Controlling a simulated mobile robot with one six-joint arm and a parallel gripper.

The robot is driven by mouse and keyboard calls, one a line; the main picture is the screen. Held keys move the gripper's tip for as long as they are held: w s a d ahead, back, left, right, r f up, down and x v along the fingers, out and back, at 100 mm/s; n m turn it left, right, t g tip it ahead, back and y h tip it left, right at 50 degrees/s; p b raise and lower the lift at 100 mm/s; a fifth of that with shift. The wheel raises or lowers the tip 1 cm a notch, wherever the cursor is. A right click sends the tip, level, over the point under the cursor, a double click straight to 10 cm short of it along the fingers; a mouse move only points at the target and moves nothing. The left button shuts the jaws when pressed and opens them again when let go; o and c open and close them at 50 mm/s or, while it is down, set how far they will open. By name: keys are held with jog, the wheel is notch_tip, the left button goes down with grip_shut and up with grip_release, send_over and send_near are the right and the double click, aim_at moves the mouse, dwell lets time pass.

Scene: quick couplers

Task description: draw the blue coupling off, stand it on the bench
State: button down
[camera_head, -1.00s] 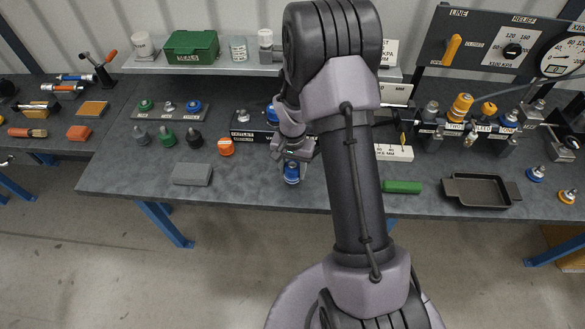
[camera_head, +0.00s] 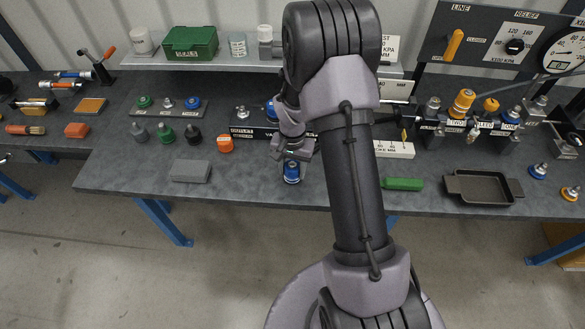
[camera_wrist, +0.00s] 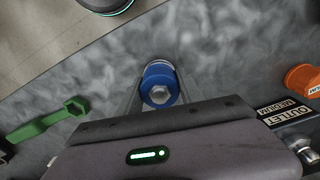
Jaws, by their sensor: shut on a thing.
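The blue coupling (camera_head: 291,174) is upright near the bench's front edge, below my gripper (camera_head: 291,158) in the head view. In the wrist view the blue coupling (camera_wrist: 160,86) shows from above, with a bright metal hex end facing the camera. My gripper is shut on it, with a finger on each side. The coupling is clear of the outlet block (camera_head: 243,133). I cannot tell whether its base touches the bench (camera_head: 245,185). My arm hides part of the block and the bench behind it.
An orange cap (camera_head: 225,144) and a grey block (camera_head: 190,171) lie to the left. A green tool (camera_head: 402,184) and a black tray (camera_head: 484,187) lie to the right. Free bench surrounds the coupling, with the front edge close by.

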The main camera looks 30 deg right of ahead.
jog(key=shift+f, duration=0.3)
jog(key=c, duration=0.7)
grip_release()
jog(key=shift+o, duration=0.2)
notch_tip(320, 180, up, 17)
jog(key=p, duration=0.4)
jog(key=shift+r, duration=0.2)
